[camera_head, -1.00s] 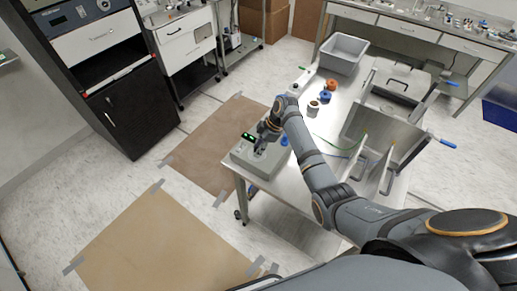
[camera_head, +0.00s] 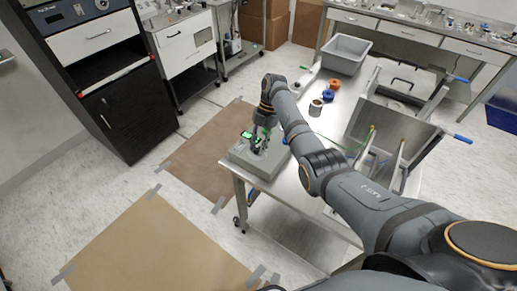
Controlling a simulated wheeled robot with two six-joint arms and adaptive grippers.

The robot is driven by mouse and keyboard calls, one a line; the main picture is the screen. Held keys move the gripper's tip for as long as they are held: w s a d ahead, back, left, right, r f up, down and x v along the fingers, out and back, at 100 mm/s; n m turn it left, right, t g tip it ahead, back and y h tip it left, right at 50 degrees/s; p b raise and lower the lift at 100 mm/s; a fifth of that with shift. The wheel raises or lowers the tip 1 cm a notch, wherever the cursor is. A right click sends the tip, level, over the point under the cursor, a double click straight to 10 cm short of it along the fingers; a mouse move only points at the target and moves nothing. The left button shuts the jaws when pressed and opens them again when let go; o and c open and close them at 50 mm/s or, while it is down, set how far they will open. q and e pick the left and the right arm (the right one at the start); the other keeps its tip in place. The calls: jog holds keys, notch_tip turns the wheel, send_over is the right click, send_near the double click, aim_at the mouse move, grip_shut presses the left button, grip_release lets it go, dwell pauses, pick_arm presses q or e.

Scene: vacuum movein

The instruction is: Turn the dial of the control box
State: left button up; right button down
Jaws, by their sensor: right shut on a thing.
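The control box (camera_head: 268,167) is a grey box with a small green-lit display (camera_head: 247,135) at its back left. It sits at the near left corner of the metal table (camera_head: 275,188). My right gripper (camera_head: 258,147) points down onto the top of the box, shut on the dial. The dial itself is mostly hidden by the fingers. My left gripper is not in view.
Behind the box on the table are a blue spool (camera_head: 325,96), an orange spool (camera_head: 334,84), a pale spool (camera_head: 316,108) and a grey bin (camera_head: 346,54). Open metal chambers with blue-handled lids (camera_head: 430,141) fill the table's right side.

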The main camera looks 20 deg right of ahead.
jog(key=shift+w+n+h+b, duration=0.15)
jog(key=shift+n+h+b, duration=0.25)
jog(key=shift+n+b, duration=0.6)
jog(key=shift+r+n+g, duration=0.15)
jog(key=shift+n+g, duration=0.15)
jog(key=shift+n, duration=0.1)
jog(key=c, duration=1.1)
grip_release()
jog(key=shift+o, duration=0.2)
jog(key=v, duration=1.1)
jog(key=shift+r, duration=0.35)
jog(key=shift+w+d, duration=0.1)
